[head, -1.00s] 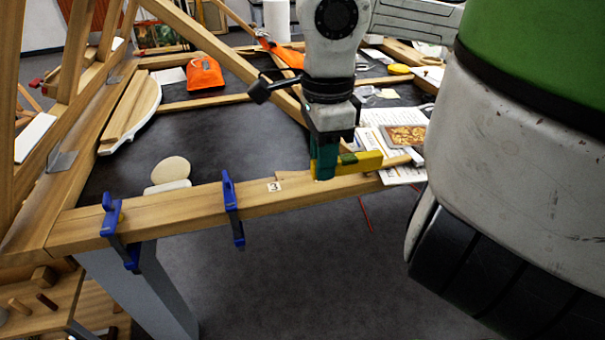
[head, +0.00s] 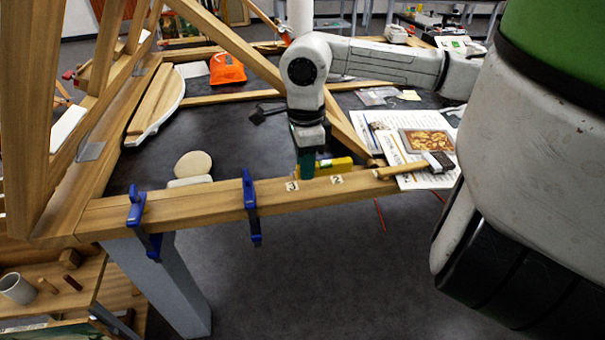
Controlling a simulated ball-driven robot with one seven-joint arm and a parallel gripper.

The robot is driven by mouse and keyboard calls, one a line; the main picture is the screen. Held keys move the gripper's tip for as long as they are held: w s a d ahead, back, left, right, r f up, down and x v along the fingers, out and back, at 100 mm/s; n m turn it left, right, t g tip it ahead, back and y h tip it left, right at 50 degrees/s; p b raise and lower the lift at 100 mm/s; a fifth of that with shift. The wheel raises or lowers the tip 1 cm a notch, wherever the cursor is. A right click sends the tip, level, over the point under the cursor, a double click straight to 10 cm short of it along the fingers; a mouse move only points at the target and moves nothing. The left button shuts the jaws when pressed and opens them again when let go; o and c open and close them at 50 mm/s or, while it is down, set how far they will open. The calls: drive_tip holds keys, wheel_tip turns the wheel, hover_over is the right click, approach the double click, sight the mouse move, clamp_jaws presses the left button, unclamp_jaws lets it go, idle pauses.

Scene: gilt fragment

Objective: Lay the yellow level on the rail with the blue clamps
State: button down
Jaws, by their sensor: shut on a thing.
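The yellow level (head: 337,166) is in my gripper (head: 307,168), whose teal fingers are shut on its left part. The level lies roughly along the wooden rail (head: 215,206) and appears at the rail's back edge, right of both clamps. I cannot tell whether it touches the wood. One blue clamp (head: 137,210) grips the rail near its left end. The other blue clamp (head: 250,205) stands near the rail's middle, left of my gripper. Small labels marked 3 (head: 292,186) and 2 (head: 337,180) show on the rail. The fingertips are partly hidden.
A hammer (head: 400,171) lies across the rail's right end, beside papers and a picture panel (head: 427,141). A pale round disc (head: 193,164) stands behind the rail at left. A diagonal beam (head: 235,50) passes behind my arm.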

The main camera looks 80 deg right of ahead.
drive_tip(key=shift+w+d+f, duration=0.2)
drive_tip(key=shift+w+f, duration=0.05)
drive_tip(key=shift+f, duration=0.15)
wheel_tip(320, 180, down, 4)
drive_tip(key=shift+w+d+r, duration=0.15)
drive_tip(key=shift+r, duration=0.05)
drive_tip(key=c, duration=0.9)
unclamp_jaws()
drive_tip(key=shift+c, duration=0.2)
drive_tip(key=shift+r, duration=0.1)
wheel_tip(320, 180, up, 12)
drive_tip(key=shift+f, duration=0.1)
